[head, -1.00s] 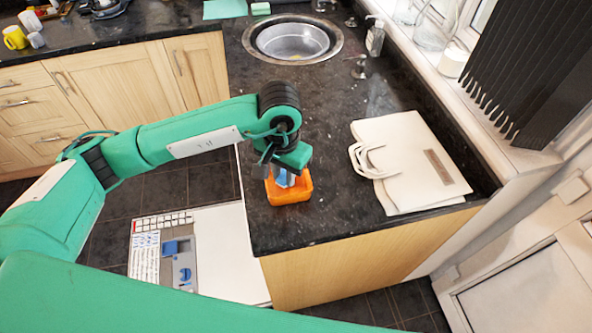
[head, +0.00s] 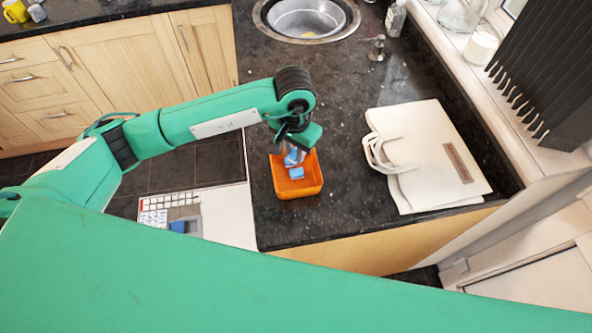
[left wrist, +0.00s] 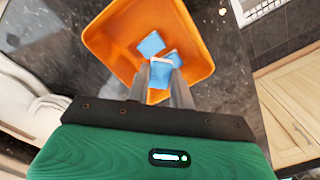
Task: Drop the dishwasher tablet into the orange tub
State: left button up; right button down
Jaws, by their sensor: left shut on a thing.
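The orange tub (head: 298,190) stands on the black granite worktop near its front left corner. My left gripper (head: 291,154) is over the far part of the tub, pointing down. It is shut on a blue and white dishwasher tablet, which shows between the fingertips in the left wrist view (left wrist: 160,73). Two more such tablets lie in the tub (left wrist: 151,44), one of them partly behind the held one. Whether the held tablet touches those below, I cannot tell. My right gripper is not in view.
A white bag (head: 430,155) lies flat on the worktop to the right of the tub. A round sink (head: 307,20) is farther back, with a soap dispenser (head: 377,47) beside it. The worktop between tub and sink is clear.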

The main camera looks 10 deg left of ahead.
pick_arm(q)
jog(key=shift+s+a, duration=0.1)
jog(key=shift+a, duration=0.05)
jog(key=shift+s, duration=0.1)
jog(key=o, duration=1)
jog(key=shift+d, duration=0.2)
jog(key=shift+o, duration=0.2)
jog(key=shift+a, duration=0.1)
jog(key=shift+r+b, duration=0.3)
jog(key=shift+r, duration=0.2)
notch_tip(320, 180, up, 13)
jog(key=b, duration=0.4)
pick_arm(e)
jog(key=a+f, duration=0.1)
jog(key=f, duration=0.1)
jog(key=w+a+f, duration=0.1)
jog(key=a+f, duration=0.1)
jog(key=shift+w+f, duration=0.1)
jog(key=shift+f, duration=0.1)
pick_arm(q)
jog(key=shift+f, duration=0.1)
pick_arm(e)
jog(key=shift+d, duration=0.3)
